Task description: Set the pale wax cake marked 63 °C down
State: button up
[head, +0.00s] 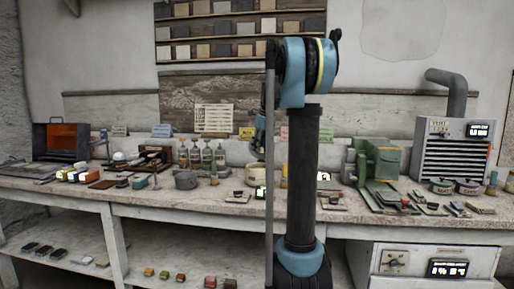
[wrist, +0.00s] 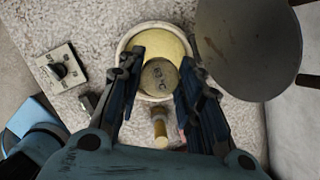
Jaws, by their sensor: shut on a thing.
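My gripper (wrist: 162,68) is shut on a round, tan-grey cake (wrist: 160,78), with one dark finger on each side. Dark characters show on its top face; they look like 63 °C but are small and turned. Below the cake is a round pot with a pale rim (wrist: 124,47) and pale yellow contents (wrist: 156,38). The cake overlaps the pot's near part in the wrist view; I cannot tell whether it touches it. In the head view my arm hides the gripper and the cake.
A knob box (wrist: 60,69) stands left of the pot, and a large dark grey disc (wrist: 245,45) at upper right. A yellow-brown cylinder (wrist: 160,129) is near the gripper. Green machinery (head: 378,162) and a vented heater unit (head: 453,150) occupy the bench's right side.

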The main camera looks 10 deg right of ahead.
jog(key=shift+w, duration=0.15)
jog(key=shift+a+f, duration=0.1)
jog(key=shift+f, duration=2.7)
jog(key=shift+f, duration=1.8)
dwell(0.5)
jog(key=o, duration=1)
